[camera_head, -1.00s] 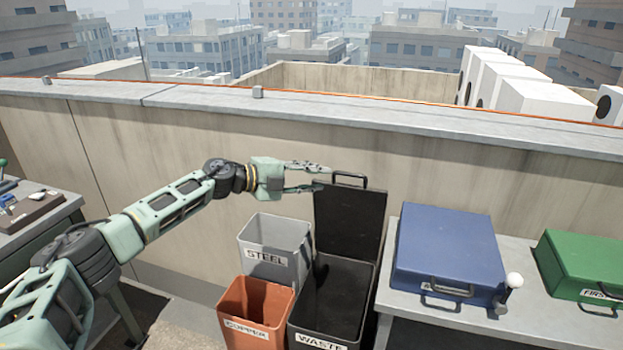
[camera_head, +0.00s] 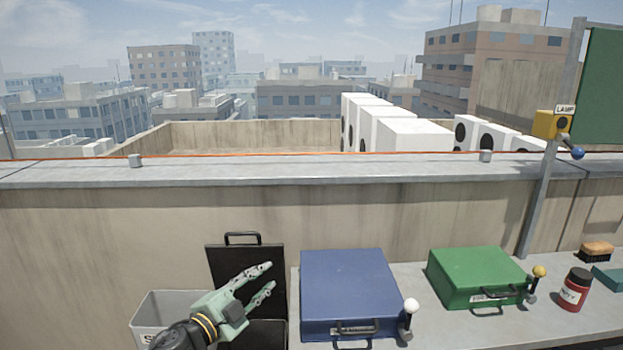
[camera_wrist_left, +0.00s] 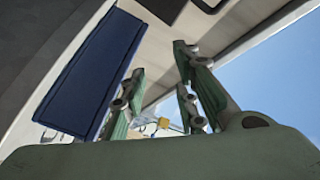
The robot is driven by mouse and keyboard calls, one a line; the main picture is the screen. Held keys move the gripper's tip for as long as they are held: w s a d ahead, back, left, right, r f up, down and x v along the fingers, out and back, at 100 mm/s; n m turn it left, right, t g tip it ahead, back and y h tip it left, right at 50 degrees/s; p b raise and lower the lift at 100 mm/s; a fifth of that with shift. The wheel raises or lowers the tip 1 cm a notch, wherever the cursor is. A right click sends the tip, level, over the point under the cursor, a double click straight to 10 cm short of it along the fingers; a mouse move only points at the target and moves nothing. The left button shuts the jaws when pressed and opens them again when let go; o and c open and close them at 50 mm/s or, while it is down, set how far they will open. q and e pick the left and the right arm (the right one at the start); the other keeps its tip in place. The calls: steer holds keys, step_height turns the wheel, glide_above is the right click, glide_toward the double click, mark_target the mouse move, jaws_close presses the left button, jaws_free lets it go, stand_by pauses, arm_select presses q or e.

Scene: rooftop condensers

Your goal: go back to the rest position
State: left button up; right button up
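My left gripper (camera_head: 266,281) comes in from the lower left in the head view. It is open and empty, its two fingers apart and pointing up and to the right. My right gripper is in neither view.
A grey bin (camera_head: 160,309) stands at the lower left. A shut blue case (camera_head: 348,285) and a shut green case (camera_head: 476,275) lie on the bench (camera_head: 415,275). A red jar (camera_head: 575,289) stands further right. A yellow lamp box (camera_head: 545,125) hangs on a post. A concrete wall (camera_head: 110,230) runs behind.

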arm_select(q)
steer(key=s+a+f+n+g+y, duration=0.2)
steer(key=s+f+n+y, duration=0.2)
steer(key=s+f+n, duration=0.45)
steer(key=s+a+f+n+g+y, duration=0.2)
steer(key=s+f+n+y, duration=0.3)
steer(key=s, duration=0.6)
steer(key=s+a+f+n+g, duration=0.1)
steer(key=s+f+g, duration=0.15)
steer(key=s, duration=0.55)
steer(key=s+a+f+g, duration=0.2)
steer(key=s+g, duration=0.1)
steer(key=s, duration=0.5)
steer(key=s+a+f+n+g, duration=0.1)
steer(key=s+f+g, duration=0.15)
steer(key=s, duration=0.65)
step_height(320, 180, down, 24)
steer(key=g, duration=0.1)
steer(key=s+a+f+g+p, duration=0.1)
steer(key=s+a+f, duration=0.1)
steer(key=s+f, duration=1.5)
steer(key=shift+s+a+f+m, duration=0.35)
steer(key=shift+s+m, duration=0.1)
steer(key=shift+s, duration=0.15)
